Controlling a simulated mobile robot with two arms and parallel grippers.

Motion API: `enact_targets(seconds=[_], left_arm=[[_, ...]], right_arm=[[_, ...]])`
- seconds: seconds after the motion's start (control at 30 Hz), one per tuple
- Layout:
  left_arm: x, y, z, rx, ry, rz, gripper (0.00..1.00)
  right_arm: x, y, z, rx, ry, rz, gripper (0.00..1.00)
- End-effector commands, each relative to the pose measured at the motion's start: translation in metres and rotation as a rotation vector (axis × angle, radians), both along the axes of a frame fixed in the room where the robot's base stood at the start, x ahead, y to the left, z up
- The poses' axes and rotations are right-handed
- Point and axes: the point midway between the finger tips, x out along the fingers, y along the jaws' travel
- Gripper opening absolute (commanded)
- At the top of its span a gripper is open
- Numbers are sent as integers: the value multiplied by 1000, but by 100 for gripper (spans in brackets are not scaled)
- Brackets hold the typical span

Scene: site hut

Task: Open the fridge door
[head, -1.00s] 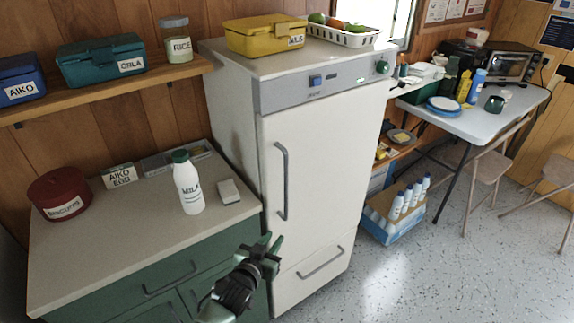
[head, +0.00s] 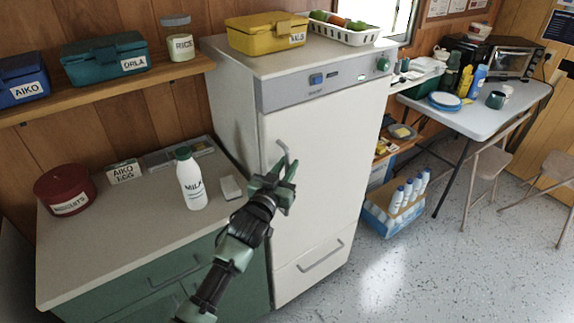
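The white fridge (head: 325,150) stands in the middle of the head view, with its door shut. Its vertical door handle (head: 283,147) is on the door's left side; only the upper end shows, and my gripper hides the rest. My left gripper (head: 281,172) is in front of the handle, over its middle part in the picture. Its fingers look spread, but I cannot tell whether they touch the handle or are around it. My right gripper is not in view.
A lower drawer handle (head: 320,255) is near the fridge's foot. The counter (head: 120,230) at left holds a milk bottle (head: 191,183) and a red tin (head: 66,190). A bottle crate (head: 388,218) stands on the floor right of the fridge. The floor in front is clear.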

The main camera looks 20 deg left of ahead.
Motion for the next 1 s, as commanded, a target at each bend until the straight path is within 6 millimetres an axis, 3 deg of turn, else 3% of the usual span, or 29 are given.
enact_targets(seconds=[0.23, 0.3, 0.33, 1.0], left_arm=[[1, 0, -1, 0, 1, 0, 21], [1, 0, -1, 0, 1, 0, 2], [1, 0, -1, 0, 1, 0, 0], [1, 0, -1, 0, 2, 0, 0]], right_arm=[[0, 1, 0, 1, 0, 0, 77], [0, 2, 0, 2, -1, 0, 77], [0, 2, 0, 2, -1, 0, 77], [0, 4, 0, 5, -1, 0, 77]])
